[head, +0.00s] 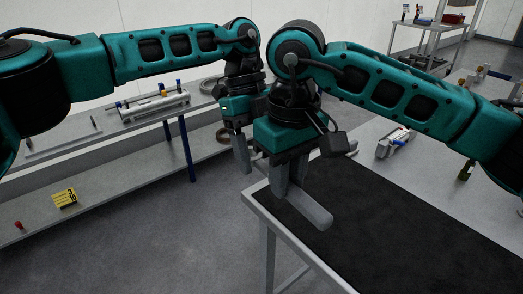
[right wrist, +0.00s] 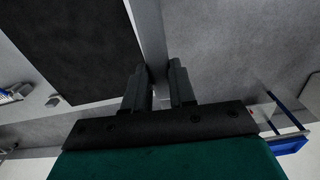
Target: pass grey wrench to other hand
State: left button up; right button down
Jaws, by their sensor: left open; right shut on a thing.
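The grey wrench (head: 312,209) shows in the head view as a thick grey bar with a rounded end. It juts right and toward the camera from my right gripper (head: 289,180), which is shut on it over the table's corner. My left gripper (head: 240,155) is open and empty, just left of and behind the right one, apart from the bar. In the right wrist view, my right gripper's dark fingers (right wrist: 160,82) flank a pale grey strip. I cannot tell the wrench from the table edge there. The wrench's other end is hidden.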

pick_arm(q)
jog(key=shift+f, duration=0.1)
jog(key=shift+c, duration=0.2)
jog(key=shift+d, duration=0.15)
jog(key=c, duration=1)
pick_arm(e)
jog(key=shift+s+a, duration=0.1)
jog(key=shift+a, duration=0.05)
pick_arm(q)
jog(key=shift+c, duration=0.7)
pick_arm(e)
jog(key=c, duration=1.2)
grip_release()
jog(key=o, duration=0.4)
jog(key=shift+c, duration=0.2)
